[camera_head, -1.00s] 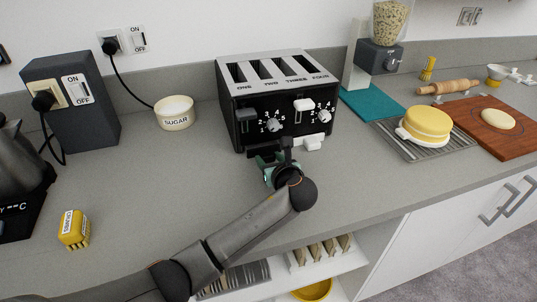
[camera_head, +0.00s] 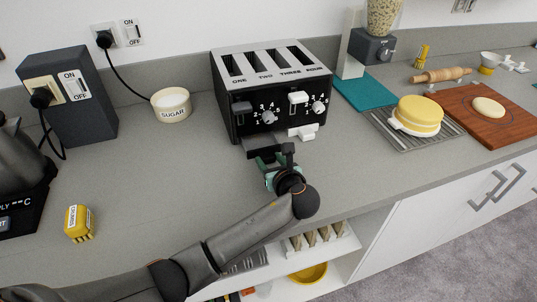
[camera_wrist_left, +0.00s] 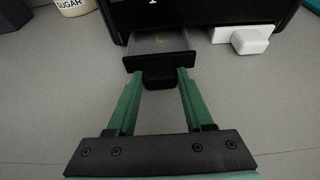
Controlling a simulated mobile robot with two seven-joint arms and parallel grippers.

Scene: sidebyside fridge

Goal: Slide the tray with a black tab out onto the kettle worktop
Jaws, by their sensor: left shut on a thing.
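The crumb tray with the black tab (camera_wrist_left: 159,72) is partly out of the front of the black toaster (camera_head: 274,92). Its grey floor (camera_wrist_left: 160,42) shows behind its black front edge in the left wrist view. My left gripper (camera_wrist_left: 158,76) has its green fingers on either side of the tab and is shut on it. In the head view the left gripper (camera_head: 281,174) is low in front of the toaster, just above the worktop (camera_head: 160,190). A second tray, with a white tab (camera_wrist_left: 249,40), is beside it on the right. My right gripper is not in view.
The kettle (camera_head: 18,150) stands at the far left, with a yellow block (camera_head: 79,222) near it. A sugar bowl (camera_head: 171,105) is left of the toaster. Worktop in front of the toaster is clear.

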